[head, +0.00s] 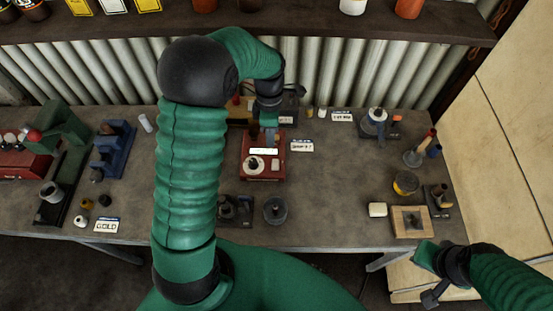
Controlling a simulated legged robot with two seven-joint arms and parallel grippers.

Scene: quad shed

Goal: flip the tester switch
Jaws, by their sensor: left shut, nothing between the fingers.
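A red box (262,170), which looks like the tester, sits on the bench at the centre, with a white round dial and a pale label strip on top. I cannot make out its switch; my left gripper may cover it. My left gripper (271,134) is shut and empty, pointing down at the back part of the red box. I cannot tell whether its tips touch the box. My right gripper (427,257) is low at the right, by the bench's front edge, away from the box. Its fingers are too unclear to read.
A white label card (302,145) lies right of the box. A dark round pot (275,209) stands in front. A blue stand (113,150) is at the left. The bench's centre right is clear.

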